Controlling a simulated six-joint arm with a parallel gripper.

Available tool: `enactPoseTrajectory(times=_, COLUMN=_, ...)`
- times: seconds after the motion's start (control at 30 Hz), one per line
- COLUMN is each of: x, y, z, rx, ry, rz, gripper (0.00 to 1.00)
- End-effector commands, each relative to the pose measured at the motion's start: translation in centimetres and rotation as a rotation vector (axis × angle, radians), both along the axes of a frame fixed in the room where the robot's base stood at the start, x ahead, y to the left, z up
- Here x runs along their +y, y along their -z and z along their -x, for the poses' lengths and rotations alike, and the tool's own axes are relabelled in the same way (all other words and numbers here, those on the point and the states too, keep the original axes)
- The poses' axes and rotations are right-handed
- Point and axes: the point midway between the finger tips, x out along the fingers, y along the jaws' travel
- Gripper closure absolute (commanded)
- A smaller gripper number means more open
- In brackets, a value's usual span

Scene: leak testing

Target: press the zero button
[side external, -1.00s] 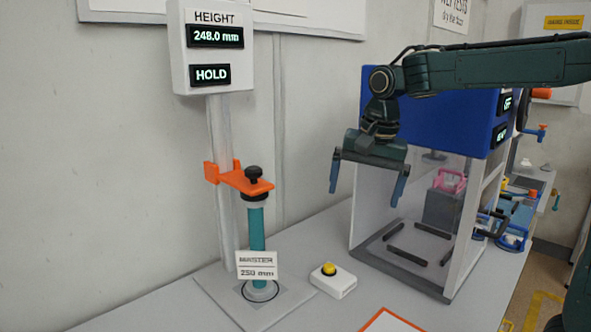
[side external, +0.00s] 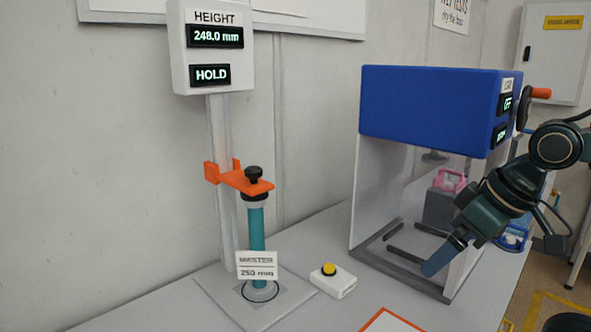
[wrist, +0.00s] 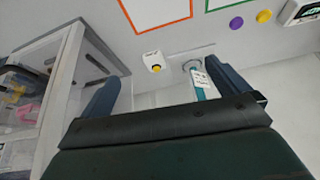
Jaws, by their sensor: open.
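The zero button is a yellow button (side external: 330,268) on a small white box (side external: 338,284) on the bench, right of the height gauge's base. The button (wrist: 157,68) also shows in the wrist view, ahead of and between my fingers. My gripper (side external: 490,254) is open and empty, well to the right of the button, in front of the clear-walled chamber. In the wrist view my gripper's two blue fingers (wrist: 165,88) are spread wide. The gauge display (side external: 215,37) reads 248.0 mm, with HOLD (side external: 210,75) below it.
A teal master cylinder (side external: 257,230) labelled 250 mm stands under the orange gauge arm (side external: 243,181), left of the button. The blue-topped chamber (side external: 430,105) stands behind and right. An orange-bordered sheet (side external: 390,322) lies in front. The bench around the button box is clear.

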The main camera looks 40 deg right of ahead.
Motion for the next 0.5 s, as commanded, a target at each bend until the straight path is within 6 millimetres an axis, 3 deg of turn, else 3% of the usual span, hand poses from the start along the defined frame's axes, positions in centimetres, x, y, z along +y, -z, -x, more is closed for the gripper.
enactPoseTrajectory(times=0.43, x=0.11, y=0.75, z=0.99, rx=-0.02, ry=-0.059, rz=0.028, gripper=0.0)
enactPoseTrajectory(times=0.5, x=0.11, y=0.73, z=0.98, rx=-0.02, ry=-0.059, rz=0.028, gripper=0.14)
